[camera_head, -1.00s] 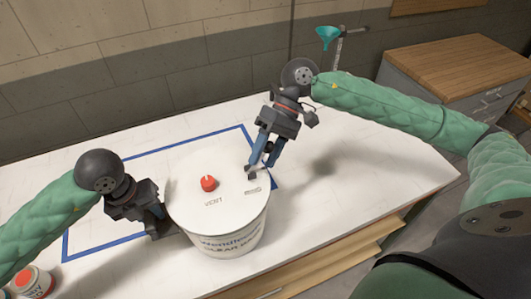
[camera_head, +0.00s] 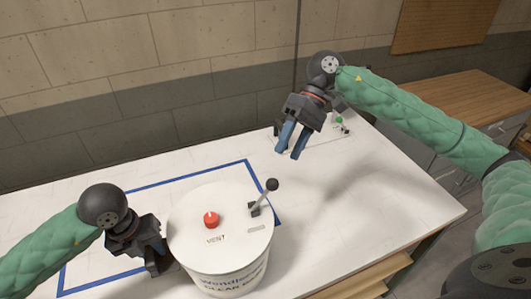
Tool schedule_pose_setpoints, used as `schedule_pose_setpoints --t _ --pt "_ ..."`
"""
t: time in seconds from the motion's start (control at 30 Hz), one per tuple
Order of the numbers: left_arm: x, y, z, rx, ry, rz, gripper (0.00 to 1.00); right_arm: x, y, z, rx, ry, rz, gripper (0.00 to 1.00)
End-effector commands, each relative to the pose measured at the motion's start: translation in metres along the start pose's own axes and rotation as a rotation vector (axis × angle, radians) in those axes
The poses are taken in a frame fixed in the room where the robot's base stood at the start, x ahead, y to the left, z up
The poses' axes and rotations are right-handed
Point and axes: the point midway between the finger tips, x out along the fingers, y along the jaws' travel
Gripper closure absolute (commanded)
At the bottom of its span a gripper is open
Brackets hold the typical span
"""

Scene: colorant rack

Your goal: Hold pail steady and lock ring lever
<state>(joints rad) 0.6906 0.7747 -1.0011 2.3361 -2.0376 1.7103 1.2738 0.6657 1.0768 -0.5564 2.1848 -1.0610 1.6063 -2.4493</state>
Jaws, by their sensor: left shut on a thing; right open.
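The white pail (camera_head: 222,262) stands upright on the table, partly over the blue taped outline. Its lid carries a red vent knob (camera_head: 211,220) and, at the right edge, a ring lever (camera_head: 264,196) with a dark ball end, tilted up and to the right. My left gripper (camera_head: 160,260) is at the pail's left side, shut on it; the fingertips are partly hidden against the pail wall. My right gripper (camera_head: 288,146) is open and empty, raised above and behind the lever, apart from it, with its blue fingers pointing down.
The white table (camera_head: 370,205) is clear to the right of the pail. Blue tape (camera_head: 120,191) marks a rectangle around the pail's area. A small item with a green knob (camera_head: 339,122) is at the table's back edge. A wooden-topped cabinet (camera_head: 460,75) stands behind at right.

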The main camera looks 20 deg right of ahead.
Motion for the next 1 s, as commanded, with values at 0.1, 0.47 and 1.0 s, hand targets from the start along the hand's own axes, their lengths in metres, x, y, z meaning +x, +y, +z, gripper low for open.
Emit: schedule_pose_setpoints --t 0.1,0.47,1.0 --pt "0.001 0.0 0.0 0.0 0.001 0.0 1.0 -0.001 0.0 0.0 0.0 0.0 0.0 0.5" --pt "0.0 0.0 0.0 0.0 0.001 0.0 0.48 -0.001 0.0 0.0 0.0 0.0 0.0 0.5" --pt "-0.043 0.0 0.001 0.0 -0.003 -0.001 0.48 -0.001 0.0 0.0 0.0 0.0 0.0 0.5"
